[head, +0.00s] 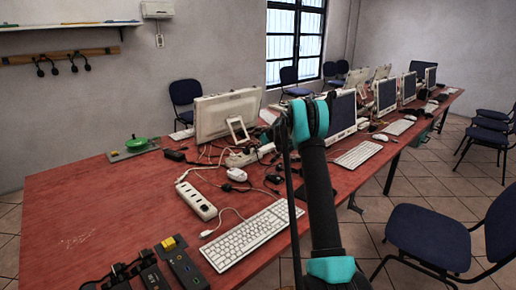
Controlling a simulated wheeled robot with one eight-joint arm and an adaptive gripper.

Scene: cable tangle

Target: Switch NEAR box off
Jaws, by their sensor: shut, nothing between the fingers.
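A white power strip (196,201) with several sockets lies on the red table, left of the keyboard. A second white strip (250,156) lies farther back among the cables, by the monitor. I cannot tell which box the name NEAR belongs to, and no switch position is readable. At the table's front edge is a dark panel (184,268) with a yellow block (170,244) at its far end. My arm rises at the right of centre and bends at a teal joint. No gripper fingers show in the head view.
Tangled cables, a white mouse (237,174) and a keyboard (250,236) crowd the middle of the table. A large monitor (228,115) stands behind them. A green round part (137,142) sits on a grey plate at the back left. The left of the red table (80,210) is clear.

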